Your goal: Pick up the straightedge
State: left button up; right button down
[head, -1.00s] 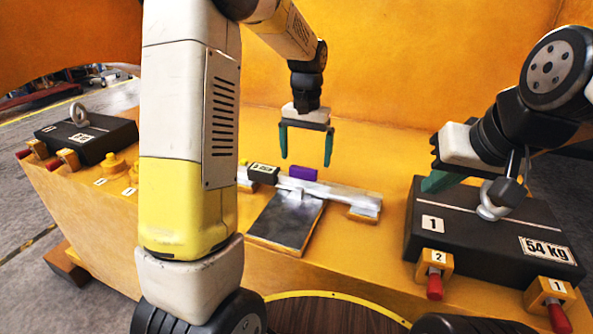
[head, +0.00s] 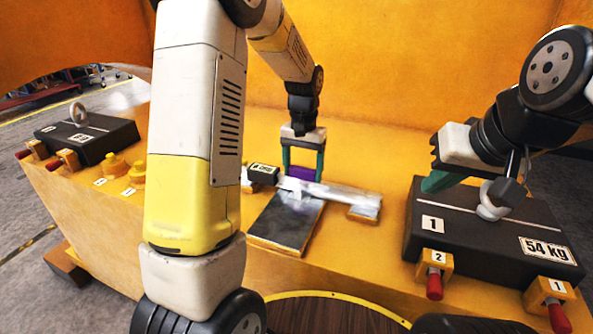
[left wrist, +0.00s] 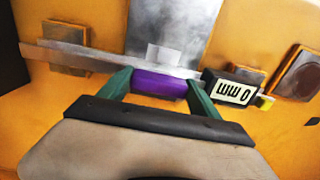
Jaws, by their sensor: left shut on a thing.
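The straightedge is a long silver bar (head: 338,194) with a purple grip (left wrist: 160,83) and a black display box (head: 263,174) reading "0 mm". It lies above a dark grey plate (head: 282,228), its right end at a small yellow block (head: 363,213). My left gripper (head: 304,174) points down with its green fingers on either side of the purple grip, shut on it. The left wrist view shows the fingers at the grip's two ends. My right gripper (head: 438,182) is beside the lifting eye of the 54 kg casting; its far finger is hidden.
The black 54 kg casting (head: 470,240) with its ring (head: 491,208) stands at right, with red-handled clamps (head: 434,282) in front. Another black casting (head: 90,138) is at left near yellow knobbed weights (head: 115,163). An orange wall (head: 400,70) rises behind. My left arm hides part of the table.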

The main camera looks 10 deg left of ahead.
aim_at(303, 168)
pick_arm(q)
grip_shut()
notch_tip(303, 168, up, 10)
jog(key=shift+r, duration=0.1)
dwell(0.5)
